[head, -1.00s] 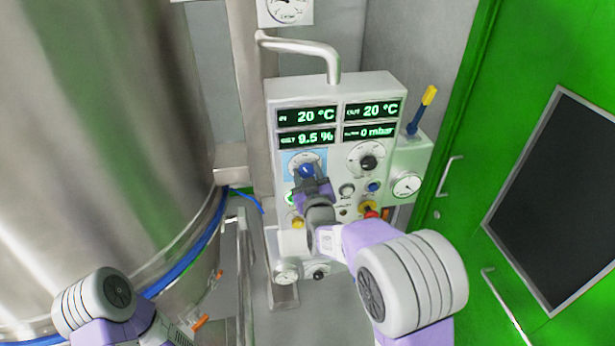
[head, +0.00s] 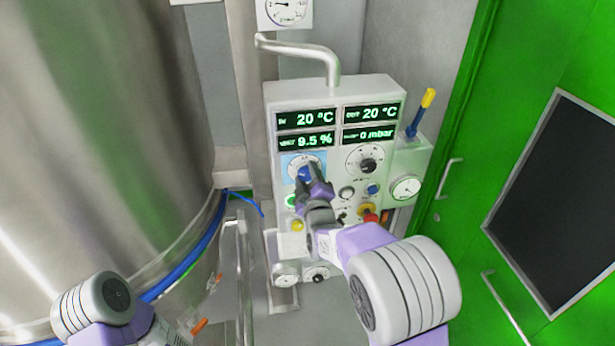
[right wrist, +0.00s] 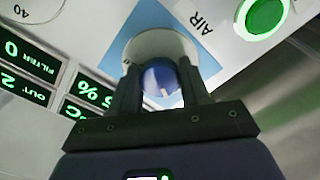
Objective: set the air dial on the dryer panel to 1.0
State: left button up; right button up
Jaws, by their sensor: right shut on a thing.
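The dryer panel (head: 335,92) is a pale upright box with green-lit displays in the head view. The air dial (head: 304,172) is a blue knob on a white scale with a light blue backing, at the panel's left. In the right wrist view the blue knob (right wrist: 160,80) sits between the fingers, beside the printed word AIR. My right gripper (head: 309,180) is shut on the knob and hides part of it and its scale. The pointer's reading cannot be made out. My left arm shows at the lower left; its gripper is out of the picture.
A second dial with a black knob (head: 368,165) is to the right. Below are small buttons and a red knob (head: 369,216) on yellow. A green button (right wrist: 266,14) is near the air dial. A large steel vessel (head: 100,130) stands left, a green door (head: 475,170) right.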

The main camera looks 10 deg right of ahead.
dwell(0.4)
jog(key=o, duration=1.1)
jog(key=shift+c, duration=0.2)
jog(key=shift+s, duration=0.15)
jog(key=s, duration=0.7)
jog(key=shift+s+b, duration=0.2)
jog(key=shift+b, duration=0.1)
